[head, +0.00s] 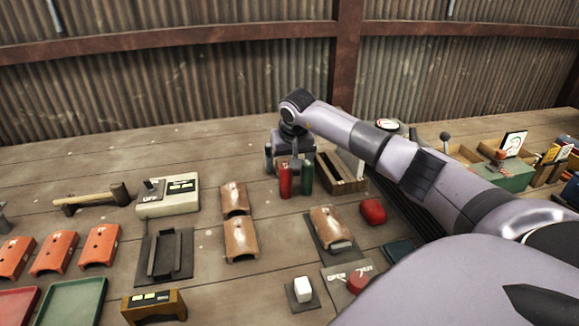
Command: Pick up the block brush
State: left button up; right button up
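I cannot pick out the block brush with certainty. My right gripper (289,162) is at the far end of the arm that comes in from the right, pointing down over the bench. Its fingers look spread apart, and I see nothing clearly held. A red cylinder (285,181) and a green cylinder (307,178) stand just below and in front of it. A wooden tray with slots (350,185) is right beside them, partly behind my arm. What lies behind the gripper is hidden. My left gripper is not in view.
A mallet (92,198), a beige device (168,195), brown curved covers (240,240) and orange covers (55,252) lie to the left. A dark stand (165,257) and a white block (303,289) are nearer. A red object (373,211) lies beside my arm. The back-left bench is clear.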

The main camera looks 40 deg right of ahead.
jog(key=c, duration=1)
notch_tip(320, 180, up, 20)
dwell(0.3)
jog(key=shift+o, duration=0.7)
